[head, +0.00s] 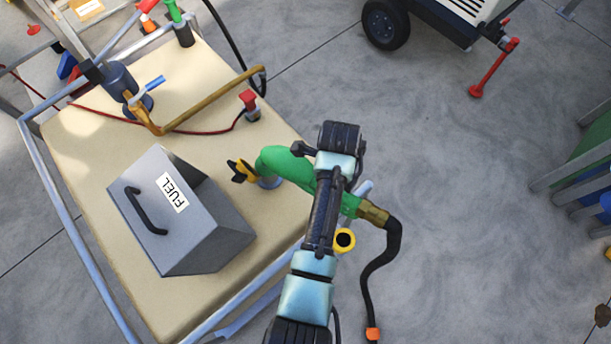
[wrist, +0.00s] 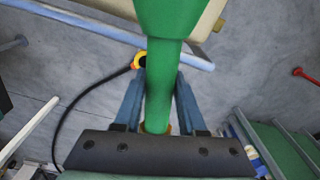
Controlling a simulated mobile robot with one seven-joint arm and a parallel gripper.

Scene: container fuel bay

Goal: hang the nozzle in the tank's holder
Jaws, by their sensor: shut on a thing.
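My gripper (head: 330,186) is shut on the green nozzle (head: 283,163), above the right edge of the tank (head: 250,290). In the wrist view the nozzle (wrist: 160,70) passes between the two fingers (wrist: 158,100). Its brass fitting (head: 373,212) and black hose (head: 378,262) lie to the right in the head view. A yellow ring with a dark opening (head: 344,240), seemingly the holder, is beside the tank's edge, below the nozzle in the head view. The nozzle appears apart from the ring.
A grey FUEL box (head: 180,215) stands on the tank top. A yellow and black fitting (head: 240,171) is close to the nozzle's left end.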

